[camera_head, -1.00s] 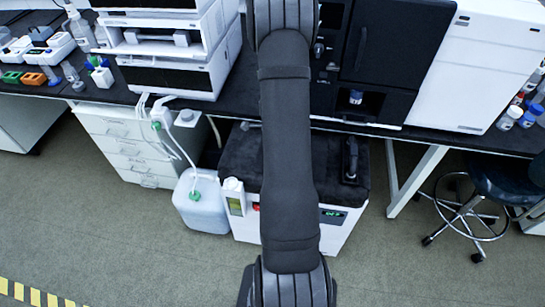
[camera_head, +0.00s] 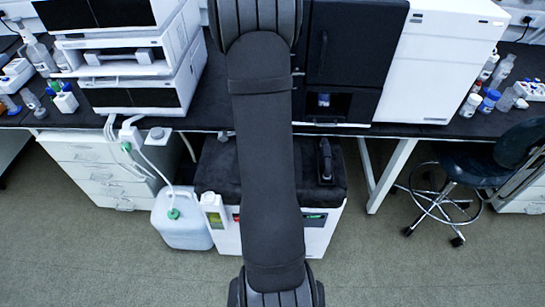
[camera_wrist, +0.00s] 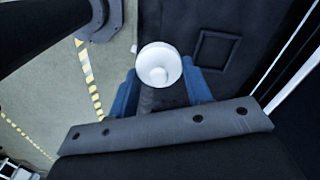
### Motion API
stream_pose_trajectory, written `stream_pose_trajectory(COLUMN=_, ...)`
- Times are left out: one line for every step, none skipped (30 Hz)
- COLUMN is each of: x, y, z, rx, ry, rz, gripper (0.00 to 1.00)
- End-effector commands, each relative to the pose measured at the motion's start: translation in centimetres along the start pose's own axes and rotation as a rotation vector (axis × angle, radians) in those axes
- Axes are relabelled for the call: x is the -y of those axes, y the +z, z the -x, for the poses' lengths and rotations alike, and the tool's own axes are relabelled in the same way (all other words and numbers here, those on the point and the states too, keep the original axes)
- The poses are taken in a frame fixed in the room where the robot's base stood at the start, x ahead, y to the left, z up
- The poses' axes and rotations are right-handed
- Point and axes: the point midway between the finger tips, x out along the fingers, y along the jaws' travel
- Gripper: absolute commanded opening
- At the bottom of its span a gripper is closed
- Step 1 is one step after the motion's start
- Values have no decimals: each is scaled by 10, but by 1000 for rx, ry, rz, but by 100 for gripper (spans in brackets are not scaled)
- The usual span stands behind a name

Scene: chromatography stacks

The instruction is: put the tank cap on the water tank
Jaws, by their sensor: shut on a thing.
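A white round cap (camera_wrist: 158,64) shows in the wrist view, between the two blue fingers of my gripper (camera_wrist: 160,80). My gripper is shut on it, with its round top facing the camera. In the head view neither the cap nor the gripper shows; my arm runs down the middle of the picture. A translucent white tank (camera_head: 182,228) with a green fitting on top and tubing running into it stands on the floor, left of a white cart. I cannot tell for certain whether this is the water tank.
The white cart (camera_head: 318,238) with a dark top stands under the black bench, partly hidden by my arm. A stool (camera_head: 470,165) is at the right. Stacked white instruments (camera_head: 130,60) and a black-and-white machine (camera_head: 435,60) stand on the bench. The front floor is open.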

Motion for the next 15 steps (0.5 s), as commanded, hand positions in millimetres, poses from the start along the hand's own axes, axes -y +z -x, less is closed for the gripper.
stream_pose_trajectory(x=3, y=21, z=-2, rx=0, ry=1, rz=46, gripper=23)
stream_pose_trajectory(x=4, y=31, z=-3, rx=0, ry=2, rz=68, gripper=23)
stream_pose_trajectory(x=5, y=45, z=-4, rx=0, ry=2, rz=97, gripper=23)
stream_pose_trajectory(x=6, y=55, z=-5, rx=0, ry=2, rz=119, gripper=23)
stream_pose_trajectory(x=6, y=66, z=-6, rx=1, ry=2, rz=141, gripper=23)
stream_pose_trajectory(x=6, y=79, z=-7, rx=1, ry=2, rz=170, gripper=23)
stream_pose_trajectory(x=6, y=89, z=-8, rx=0, ry=2, rz=191, gripper=23)
stream_pose_trajectory(x=6, y=98, z=-9, rx=0, ry=2, rz=211, gripper=23)
stream_pose_trajectory(x=5, y=110, z=-10, rx=0, ry=1, rz=236, gripper=23)
stream_pose_trajectory(x=4, y=119, z=-11, rx=0, ry=1, rz=254, gripper=23)
stream_pose_trajectory(x=3, y=127, z=-11, rx=0, ry=1, rz=271, gripper=23)
stream_pose_trajectory(x=2, y=136, z=-12, rx=0, ry=1, rz=291, gripper=23)
stream_pose_trajectory(x=1, y=142, z=-12, rx=0, ry=1, rz=305, gripper=23)
stream_pose_trajectory(x=0, y=148, z=-13, rx=0, ry=1, rz=317, gripper=23)
stream_pose_trajectory(x=-1, y=155, z=-14, rx=0, ry=1, rz=332, gripper=23)
